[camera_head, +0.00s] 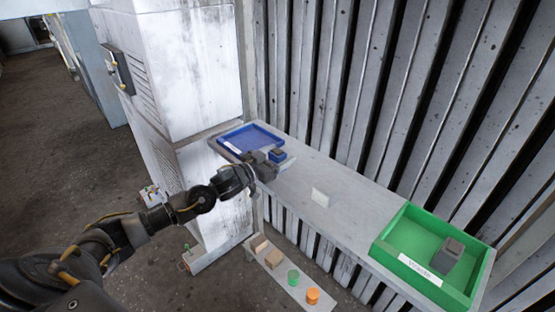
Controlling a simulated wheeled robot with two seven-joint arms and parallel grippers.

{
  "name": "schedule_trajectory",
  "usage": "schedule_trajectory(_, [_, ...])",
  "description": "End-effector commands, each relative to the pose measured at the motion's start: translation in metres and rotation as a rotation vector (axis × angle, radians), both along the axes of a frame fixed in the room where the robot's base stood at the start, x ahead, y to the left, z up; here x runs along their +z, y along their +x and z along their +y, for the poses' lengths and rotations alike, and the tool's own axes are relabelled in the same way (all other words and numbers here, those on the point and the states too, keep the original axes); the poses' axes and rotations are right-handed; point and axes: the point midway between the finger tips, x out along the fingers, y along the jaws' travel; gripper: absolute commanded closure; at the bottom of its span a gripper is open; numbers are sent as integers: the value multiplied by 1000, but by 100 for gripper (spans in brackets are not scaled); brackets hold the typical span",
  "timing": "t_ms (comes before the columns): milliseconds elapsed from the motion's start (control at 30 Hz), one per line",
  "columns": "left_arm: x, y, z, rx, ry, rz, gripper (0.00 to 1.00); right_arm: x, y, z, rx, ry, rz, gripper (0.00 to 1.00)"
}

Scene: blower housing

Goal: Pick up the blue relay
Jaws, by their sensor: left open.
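The blue relay (278,155) is a small block with a dark top on the grey shelf, just in front of the blue tray (252,134). My left gripper (270,160) is open beside the relay, on its near left side, and partly covers it. I cannot tell whether the fingers touch the relay. My right gripper does not show.
A green tray (404,264) with a white label holds a grey block (447,256) at the right. A small white card (320,198) stands mid-shelf. A lower ledge (290,287) holds several small items. A white cabinet (180,80) stands at the left.

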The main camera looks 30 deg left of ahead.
Motion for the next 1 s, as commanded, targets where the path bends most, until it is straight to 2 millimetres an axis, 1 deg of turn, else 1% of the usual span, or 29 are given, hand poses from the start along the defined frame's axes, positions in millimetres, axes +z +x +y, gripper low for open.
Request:
schedule_trajectory(133, [0,0,0,0,0,0,29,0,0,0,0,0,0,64])
schedule_trajectory(167, [0,0,0,0,0,0,32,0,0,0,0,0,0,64])
schedule_trajectory(533, [0,0,0,0,0,0,80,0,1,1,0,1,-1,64])
schedule_trajectory(867, [3,0,0,0,0,-2,80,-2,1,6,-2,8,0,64])
schedule_trajectory(1000, [14,0,0,0,0,-5,80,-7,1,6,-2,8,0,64])
